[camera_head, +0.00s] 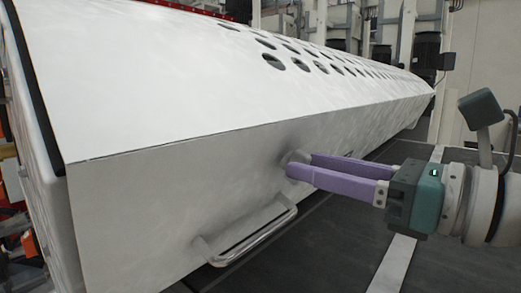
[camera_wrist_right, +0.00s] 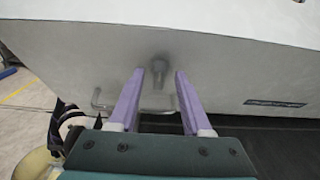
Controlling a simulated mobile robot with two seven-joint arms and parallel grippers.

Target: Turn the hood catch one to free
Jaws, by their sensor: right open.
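The hood catch (camera_head: 297,156) is a small grey metal knob on the front face of the white hood (camera_head: 150,200). In the right wrist view the catch (camera_wrist_right: 158,66) shows between the tips of my two purple fingers, with a short part pointing down. My right gripper (camera_head: 302,165) comes from the right, its fingertips close to the hood face. The right gripper (camera_wrist_right: 159,76) is open, one finger on each side of the catch. I cannot tell whether either finger touches it. In the head view the fingers partly hide the catch. My left gripper is not in view.
A metal bar handle (camera_head: 255,238) sticks out from the hood face below and left of the catch; it also shows in the right wrist view (camera_wrist_right: 97,98). The hood top has rows of round holes (camera_head: 273,61). Dark floor lies below the hood.

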